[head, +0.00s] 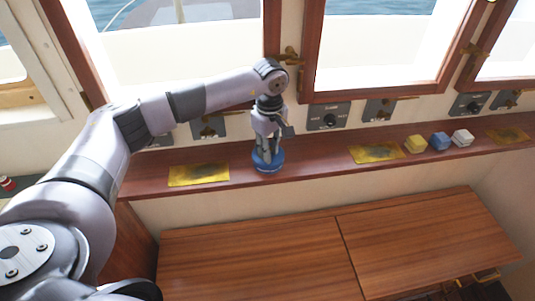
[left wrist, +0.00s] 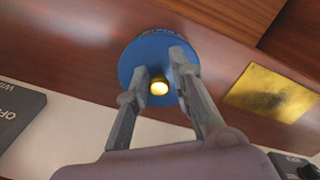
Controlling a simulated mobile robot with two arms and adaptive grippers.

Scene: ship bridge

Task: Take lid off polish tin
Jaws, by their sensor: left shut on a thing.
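The polish tin is a round blue thing (head: 268,166) on the wooden ledge below the windows in the head view. I cannot tell whether the lid sits apart from the tin's body. My right gripper is not in view.
On the ledge (head: 320,162) lie brass plates, one left of the tin (head: 198,175) and others to the right (head: 375,152). Yellow (head: 415,144), blue (head: 440,141) and white (head: 462,138) blocks stand farther right. Switch panels (head: 328,116) line the wall behind. A wooden table (head: 260,260) is below.

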